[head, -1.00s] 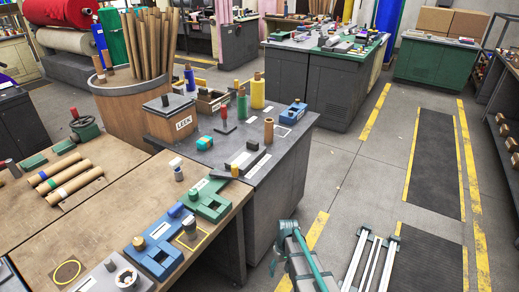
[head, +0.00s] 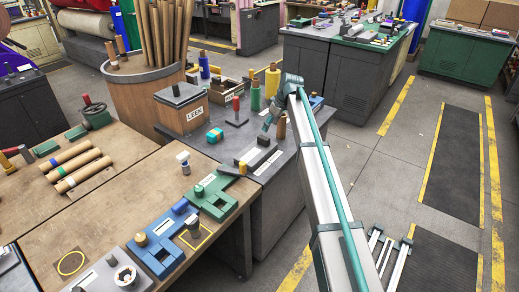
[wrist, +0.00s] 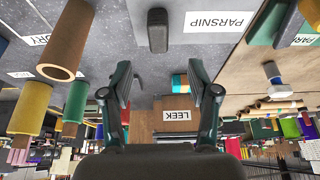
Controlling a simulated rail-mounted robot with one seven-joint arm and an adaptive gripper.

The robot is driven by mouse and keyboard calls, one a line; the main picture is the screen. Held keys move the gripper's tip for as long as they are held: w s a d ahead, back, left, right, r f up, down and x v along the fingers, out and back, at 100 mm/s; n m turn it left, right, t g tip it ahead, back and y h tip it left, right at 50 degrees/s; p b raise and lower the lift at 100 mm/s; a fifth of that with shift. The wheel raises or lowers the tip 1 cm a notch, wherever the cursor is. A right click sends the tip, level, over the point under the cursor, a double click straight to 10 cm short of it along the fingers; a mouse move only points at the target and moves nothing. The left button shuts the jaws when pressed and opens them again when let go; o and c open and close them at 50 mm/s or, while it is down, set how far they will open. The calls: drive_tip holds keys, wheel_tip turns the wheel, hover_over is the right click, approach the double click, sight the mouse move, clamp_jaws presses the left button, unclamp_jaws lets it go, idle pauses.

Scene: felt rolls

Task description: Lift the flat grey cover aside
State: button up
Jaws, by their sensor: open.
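A flat grey cover (head: 181,95) with a dark knob lies on top of the wooden box labelled LEEK (head: 193,115), on the grey bench. In the wrist view the box (wrist: 155,118) shows upside down beyond my fingers, and its cover is mostly hidden behind my gripper. My gripper (wrist: 163,92) is open with nothing between its fingers. In the head view my gripper (head: 268,125) is above the grey bench, to the right of the box and apart from it.
A teal roll (head: 214,134), a tan roll (head: 281,130), a green roll (head: 255,98) and a yellow roll (head: 272,82) stand or lie around. Green and blue fixtures line the wooden table's edge.

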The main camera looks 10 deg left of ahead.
sight(265, 137)
drive_tip(key=p+x, duration=0.1)
drive_tip(key=x, duration=0.4)
drive_tip(key=shift+w+a+f, duration=0.1)
drive_tip(key=shift+f, duration=0.15)
drive_tip(key=shift+p+x, duration=1.1)
drive_tip(key=shift+x, duration=1.45)
drive_tip(key=shift+d, duration=0.2)
clamp_jaws()
